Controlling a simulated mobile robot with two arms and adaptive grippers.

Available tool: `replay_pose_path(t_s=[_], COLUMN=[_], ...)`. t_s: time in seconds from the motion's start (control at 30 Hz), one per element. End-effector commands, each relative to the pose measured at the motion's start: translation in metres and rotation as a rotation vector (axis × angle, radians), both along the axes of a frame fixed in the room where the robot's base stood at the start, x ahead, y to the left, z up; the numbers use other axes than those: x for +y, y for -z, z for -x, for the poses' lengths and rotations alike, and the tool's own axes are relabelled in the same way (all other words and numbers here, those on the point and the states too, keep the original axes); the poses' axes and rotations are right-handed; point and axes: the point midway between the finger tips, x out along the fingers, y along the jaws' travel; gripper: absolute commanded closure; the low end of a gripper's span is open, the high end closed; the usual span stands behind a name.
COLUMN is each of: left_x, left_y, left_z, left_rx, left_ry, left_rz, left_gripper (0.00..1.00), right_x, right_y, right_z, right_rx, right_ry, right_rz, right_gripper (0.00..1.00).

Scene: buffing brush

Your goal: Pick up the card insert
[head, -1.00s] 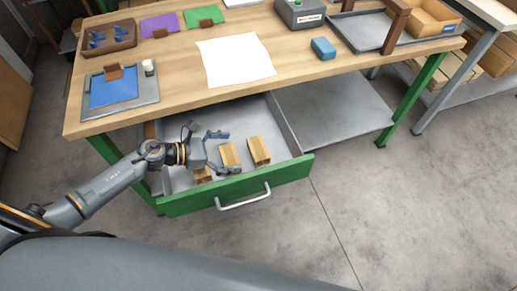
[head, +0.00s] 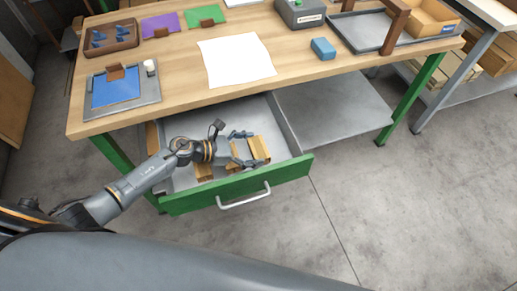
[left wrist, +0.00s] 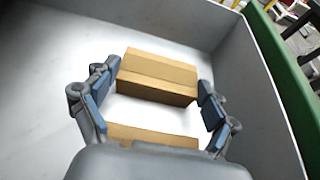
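Three tan card pieces shaped like small blocks lie in the open grey drawer (head: 285,125): a left one (head: 204,172), a middle one (head: 234,167) and a right one (head: 260,149). I take these to be the card inserts. My left gripper (head: 243,149) is open over the middle and right pieces and partly hides them. In the left wrist view one card piece (left wrist: 158,75) lies ahead between the two open fingers, with gaps at both sides. A second piece (left wrist: 150,135) is nearer, mostly hidden by my gripper's palm. My right gripper is out of view.
The drawer's green front (head: 240,186) with its handle and the grey side walls bound the space around my gripper. The wooden bench top (head: 190,75) overhangs the drawer's back.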

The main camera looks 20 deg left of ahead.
Motion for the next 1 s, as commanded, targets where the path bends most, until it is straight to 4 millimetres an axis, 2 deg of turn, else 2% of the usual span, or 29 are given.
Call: replay_pose_path(t_s=[0.07, 0.37, 0.57, 0.7, 0.93, 1.0], left_x=[0.0, 0.0, 0.001, 0.001, -0.046, -0.062], left_y=[0.0, 0.0, -0.012, -0.035, -0.094, -0.104], left_z=[0.0, 0.0, 0.0, 0.0, 0.001, 0.002], left_rx=[0.0, 0.0, -0.003, -0.004, -0.008, -0.006], left_ry=[0.0, 0.0, 0.0, 0.003, 0.007, 0.006], left_rz=[0.0, 0.0, -0.002, -0.002, -0.002, 0.0], left_gripper=[0.37, 0.38, 0.38, 0.38, 0.38, 0.38], right_x=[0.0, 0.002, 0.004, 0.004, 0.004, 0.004], right_y=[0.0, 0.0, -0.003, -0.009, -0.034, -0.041], right_z=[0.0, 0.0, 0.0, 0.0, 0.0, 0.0], right_rx=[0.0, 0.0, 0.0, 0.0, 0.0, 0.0], right_ry=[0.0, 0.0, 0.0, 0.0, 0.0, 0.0], right_rz=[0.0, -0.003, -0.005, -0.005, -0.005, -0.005], right_gripper=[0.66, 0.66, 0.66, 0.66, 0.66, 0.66])
